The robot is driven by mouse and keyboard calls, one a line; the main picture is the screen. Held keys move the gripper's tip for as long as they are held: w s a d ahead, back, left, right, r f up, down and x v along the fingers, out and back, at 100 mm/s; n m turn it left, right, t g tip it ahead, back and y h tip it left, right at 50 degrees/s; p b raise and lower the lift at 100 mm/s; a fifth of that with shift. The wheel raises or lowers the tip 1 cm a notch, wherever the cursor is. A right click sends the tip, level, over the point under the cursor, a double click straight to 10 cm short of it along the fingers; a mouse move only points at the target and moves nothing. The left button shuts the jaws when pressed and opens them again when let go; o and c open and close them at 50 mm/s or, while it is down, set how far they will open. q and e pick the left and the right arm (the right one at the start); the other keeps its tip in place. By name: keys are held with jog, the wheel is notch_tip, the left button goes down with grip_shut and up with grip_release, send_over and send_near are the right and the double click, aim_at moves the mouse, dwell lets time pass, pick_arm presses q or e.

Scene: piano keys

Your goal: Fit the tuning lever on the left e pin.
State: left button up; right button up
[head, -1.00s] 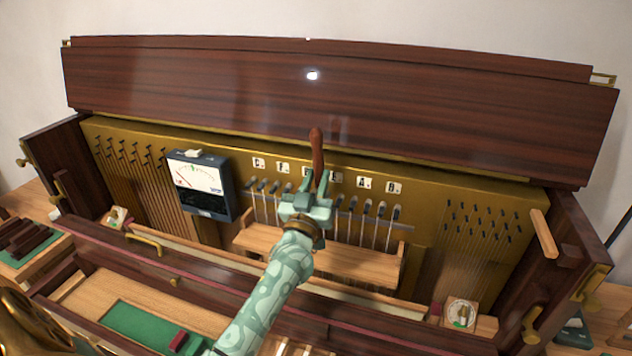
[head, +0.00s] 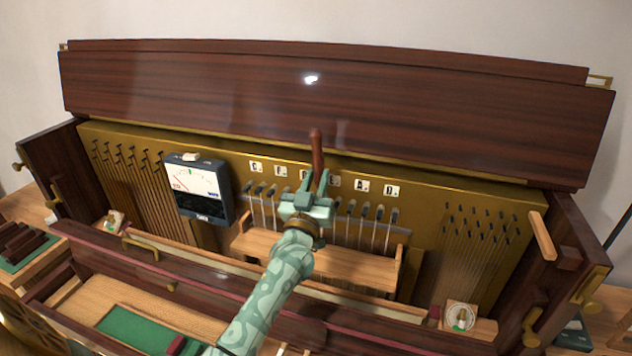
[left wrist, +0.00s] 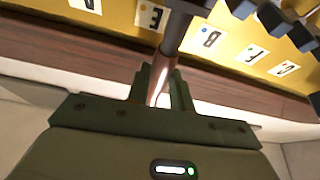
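The tuning lever (head: 317,152) has a reddish-brown handle that stands up out of my left gripper (head: 308,203). My left gripper is shut on it, in front of the row of tuning pins. In the left wrist view the lever (left wrist: 163,80) sits between the fingers (left wrist: 160,92), with its dark head (left wrist: 178,28) between the E label (left wrist: 150,18) and the B label (left wrist: 208,40). In the head view the lever and gripper partly cover the E label (head: 334,181) and the pins below it. I cannot tell whether the lever touches a pin. My right gripper is out of view.
A meter (head: 199,187) stands left of the labelled pins. A wooden shelf (head: 352,265) lies under them. The raised dark lid (head: 420,105) is behind. More dark pins (left wrist: 272,20) crowd the wrist view's upper right. A small round item (head: 461,316) sits at the front right.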

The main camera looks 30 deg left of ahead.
pick_arm(q)
jog(key=o, duration=1.2)
jog(key=s+d+p, duration=0.2)
jog(key=s+p, duration=0.2)
jog(key=s, duration=0.5)
jog(key=shift+p, duration=0.4)
jog(key=shift+w, duration=0.1)
